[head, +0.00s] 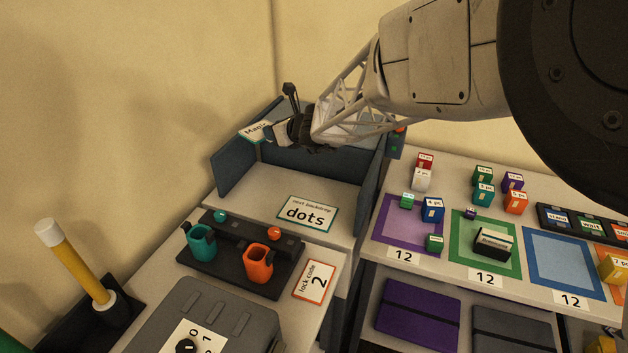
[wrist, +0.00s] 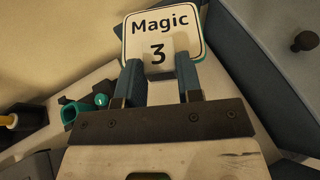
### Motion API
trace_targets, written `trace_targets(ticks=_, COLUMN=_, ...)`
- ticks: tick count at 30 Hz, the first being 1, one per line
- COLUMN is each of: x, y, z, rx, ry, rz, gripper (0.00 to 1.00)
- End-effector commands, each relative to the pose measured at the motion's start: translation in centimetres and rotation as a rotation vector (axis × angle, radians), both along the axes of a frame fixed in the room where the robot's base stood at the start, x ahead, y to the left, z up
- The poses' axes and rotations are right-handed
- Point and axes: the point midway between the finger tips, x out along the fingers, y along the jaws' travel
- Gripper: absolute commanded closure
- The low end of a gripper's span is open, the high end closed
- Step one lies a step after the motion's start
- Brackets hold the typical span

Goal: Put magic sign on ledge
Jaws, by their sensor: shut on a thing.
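The magic sign (wrist: 160,28) is a white card with a teal border, reading "Magic 3" in the wrist view. It also shows at the far left of my gripper in the head view (head: 254,130), partly hidden. My gripper (wrist: 162,82) is shut on its lower edge. In the head view my gripper (head: 278,132) holds the sign up by the top of the blue-grey booth walls (head: 237,165). I cannot tell whether the sign touches a wall. Which surface is the ledge is not clear from these frames.
A "dots" card (head: 306,213) lies on the booth floor. In front stand a black rack (head: 225,262) with teal and orange holders, and a "lock code 2" card (head: 315,281). A yellow stick (head: 75,262) stands at left. Small blocks sit on coloured mats at right.

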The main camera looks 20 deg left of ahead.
Motion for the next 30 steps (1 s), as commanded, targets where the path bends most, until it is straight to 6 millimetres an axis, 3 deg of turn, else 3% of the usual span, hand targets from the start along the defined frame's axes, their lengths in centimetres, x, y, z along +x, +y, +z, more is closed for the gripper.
trace_targets(ticks=15, x=0.0, y=0.0, z=-12.3, rx=-0.001, ry=0.001, rz=-0.001, gripper=0.90)
trace_targets(ticks=21, x=0.0, y=0.0, z=-14.2, rx=0.000, ry=-0.002, rz=-0.001, gripper=0.90)
trace_targets(ticks=30, x=0.0, y=0.0, z=-14.3, rx=0.000, ry=-0.002, rz=-0.001, gripper=0.90)
